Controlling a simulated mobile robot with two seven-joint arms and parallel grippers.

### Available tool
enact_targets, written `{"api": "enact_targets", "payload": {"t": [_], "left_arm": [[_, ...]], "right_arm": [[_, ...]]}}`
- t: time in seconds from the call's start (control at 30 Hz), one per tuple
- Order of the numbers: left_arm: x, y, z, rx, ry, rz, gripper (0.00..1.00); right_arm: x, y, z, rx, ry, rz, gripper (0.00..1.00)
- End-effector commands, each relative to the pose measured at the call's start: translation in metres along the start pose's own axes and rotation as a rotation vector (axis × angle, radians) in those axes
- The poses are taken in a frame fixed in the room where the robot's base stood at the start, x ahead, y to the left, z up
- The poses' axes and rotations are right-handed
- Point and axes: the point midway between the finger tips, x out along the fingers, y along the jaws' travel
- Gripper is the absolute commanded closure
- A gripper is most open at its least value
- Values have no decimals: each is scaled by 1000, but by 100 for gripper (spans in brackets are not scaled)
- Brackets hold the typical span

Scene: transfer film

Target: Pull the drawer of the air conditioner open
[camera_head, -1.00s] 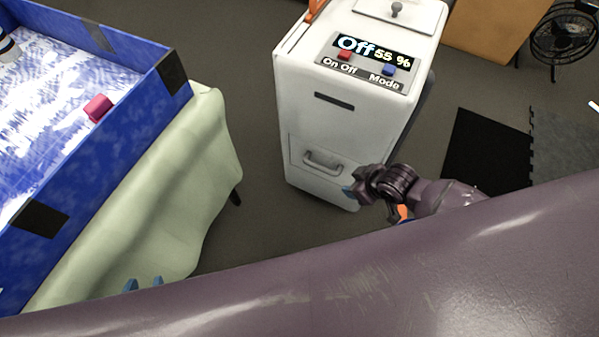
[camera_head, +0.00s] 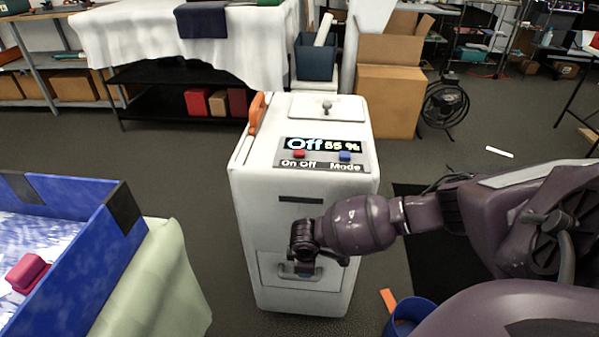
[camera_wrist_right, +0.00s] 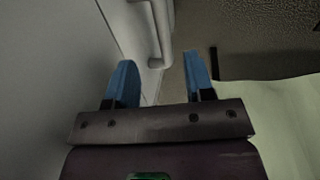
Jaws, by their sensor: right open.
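The white air conditioner (camera_head: 258,205) stands upright in the middle of the head view, its display reading "Off 55 %". Its drawer (camera_head: 333,281) is low on the front face and looks closed. The drawer's handle (camera_head: 317,274) is partly hidden by my right gripper (camera_head: 303,262), which is in front of it. In the right wrist view, my right gripper (camera_wrist_right: 158,68) has its two blue fingers apart, with nothing held. The handle (camera_wrist_right: 160,35) shows just beyond and between the fingertips, without clear contact. My left gripper is not in view.
A blue-walled box (camera_head: 75,250) with a red block (camera_head: 28,272) stands on a green-covered table (camera_head: 160,285) at left. A blue bin (camera_head: 412,312) is on the floor at lower right. Cardboard boxes (camera_head: 390,95) and a fan (camera_head: 445,108) stand behind.

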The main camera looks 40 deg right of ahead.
Motion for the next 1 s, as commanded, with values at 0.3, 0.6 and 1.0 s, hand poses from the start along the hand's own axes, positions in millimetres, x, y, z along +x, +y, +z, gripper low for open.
{"api": "enact_targets", "payload": {"t": [0.3, 0.6, 1.0], "left_arm": [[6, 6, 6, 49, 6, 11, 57], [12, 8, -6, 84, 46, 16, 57], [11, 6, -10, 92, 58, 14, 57]], "right_arm": [[64, -6, 4, -2, -10, -10, 52], [91, -4, 2, -2, -3, -6, 52], [92, -2, 0, -1, 1, -2, 55]]}}
